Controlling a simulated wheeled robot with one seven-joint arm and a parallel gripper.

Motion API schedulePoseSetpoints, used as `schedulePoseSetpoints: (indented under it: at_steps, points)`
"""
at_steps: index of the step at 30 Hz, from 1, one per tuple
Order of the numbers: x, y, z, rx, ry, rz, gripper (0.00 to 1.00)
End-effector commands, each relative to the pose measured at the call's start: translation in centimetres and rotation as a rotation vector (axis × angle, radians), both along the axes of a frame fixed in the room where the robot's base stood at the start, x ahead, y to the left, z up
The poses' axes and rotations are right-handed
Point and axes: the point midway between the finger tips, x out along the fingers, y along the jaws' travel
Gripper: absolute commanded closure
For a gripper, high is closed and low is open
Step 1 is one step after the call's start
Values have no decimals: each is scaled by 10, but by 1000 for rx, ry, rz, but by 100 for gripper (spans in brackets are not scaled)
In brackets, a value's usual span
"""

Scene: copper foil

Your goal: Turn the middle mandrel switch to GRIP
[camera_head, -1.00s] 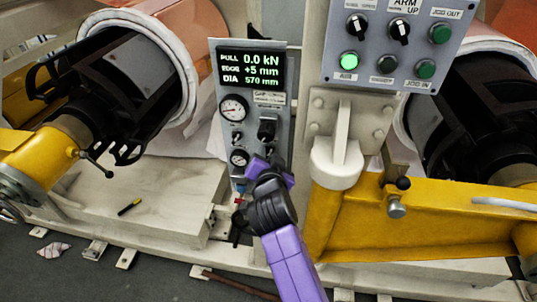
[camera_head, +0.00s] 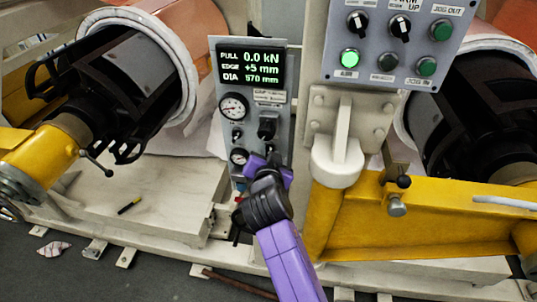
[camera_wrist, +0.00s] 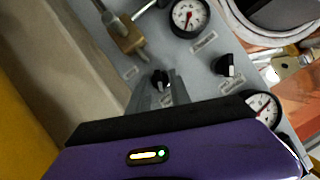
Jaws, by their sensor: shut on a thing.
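The grey control panel (camera_head: 283,100) stands upright in the middle of the head view, with a lit display on top. In the wrist view a small black switch knob (camera_wrist: 160,77) sits on the panel between my two fingertips. My gripper (camera_wrist: 158,88) is shut on this knob, fingers pointing at the panel. In the head view my purple gripper (camera_head: 271,163) is at the panel's lower right and hides the knob. The labels are too small to read, so I cannot tell the knob's setting.
Another black switch (camera_wrist: 225,66) lies between two gauges, the upper gauge (camera_wrist: 188,14) and the lower gauge (camera_wrist: 262,108). A brass-coloured fitting (camera_wrist: 127,40) juts out nearby. A yellow arm (camera_head: 400,225) and a grey button box (camera_head: 385,75) stand to the right.

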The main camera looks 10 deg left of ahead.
Motion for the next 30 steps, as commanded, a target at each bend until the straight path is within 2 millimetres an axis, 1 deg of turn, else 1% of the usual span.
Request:
schedulePoseSetpoints:
  at_steps: [5, 21, 30]
  points:
    - [0, 2, -1, -130, 4, 1, 100]
    - [0, 6, -2, -633, 24, 0, 100]
    - [0, 7, -3, -842, 31, 0, 100]
